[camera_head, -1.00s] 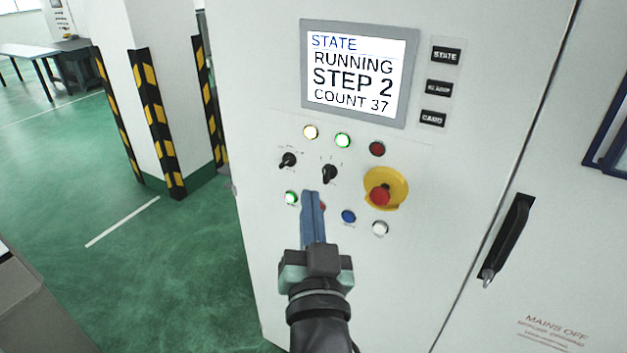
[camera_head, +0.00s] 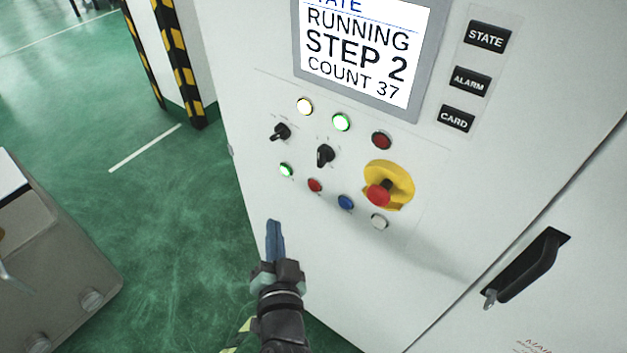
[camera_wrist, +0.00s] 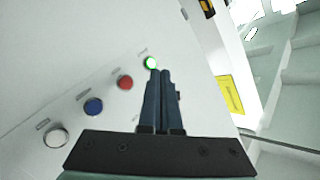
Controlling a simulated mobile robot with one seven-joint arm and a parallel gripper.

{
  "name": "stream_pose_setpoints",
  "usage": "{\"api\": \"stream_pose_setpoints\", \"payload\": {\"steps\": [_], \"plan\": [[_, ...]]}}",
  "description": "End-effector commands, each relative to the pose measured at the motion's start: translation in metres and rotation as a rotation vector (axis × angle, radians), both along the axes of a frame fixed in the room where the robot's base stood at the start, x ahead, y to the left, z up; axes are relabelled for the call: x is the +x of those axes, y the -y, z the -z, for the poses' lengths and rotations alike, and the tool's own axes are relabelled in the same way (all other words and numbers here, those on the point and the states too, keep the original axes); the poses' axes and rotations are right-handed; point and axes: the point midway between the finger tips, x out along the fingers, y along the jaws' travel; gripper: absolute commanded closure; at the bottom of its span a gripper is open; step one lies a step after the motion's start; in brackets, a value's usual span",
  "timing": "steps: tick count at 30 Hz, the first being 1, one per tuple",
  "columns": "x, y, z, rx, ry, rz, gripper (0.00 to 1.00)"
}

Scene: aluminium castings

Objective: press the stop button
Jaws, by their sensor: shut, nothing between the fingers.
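A row of small round buttons runs across the lower panel of a white cabinet (camera_head: 330,255): a lit green one (camera_head: 286,170), a red one (camera_head: 315,185), a blue one (camera_head: 346,202) and a white one (camera_head: 379,222). Their labels are too small to read. The red one also shows in the wrist view (camera_wrist: 125,82), left of my fingers. A larger red mushroom button (camera_head: 379,195) stands on a yellow plate (camera_head: 402,180). My gripper (camera_head: 273,224) is shut and empty, below and left of the red button in the head view, apparently clear of the panel.
The display (camera_head: 355,50) reads RUNNING, STEP 2, COUNT 37. Two black knobs (camera_head: 325,156) stick out above the button row. A black door handle (camera_head: 527,268) juts out at right. Green floor (camera_head: 170,230) lies open at left, beside a grey unit (camera_head: 60,260).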

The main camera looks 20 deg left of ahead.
Motion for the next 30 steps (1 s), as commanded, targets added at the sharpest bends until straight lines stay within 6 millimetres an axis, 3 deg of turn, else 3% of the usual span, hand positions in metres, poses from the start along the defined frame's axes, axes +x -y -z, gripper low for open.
{"api": "stream_pose_setpoints", "payload": {"steps": [8,21,30], "plan": [[0.008,0.003,-0.001,-0.001,0.004,0.001,1.00],[0.063,0.023,0.001,-0.002,0.005,0.001,1.00],[0.082,0.030,0.000,-0.002,0.003,0.001,1.00]]}}
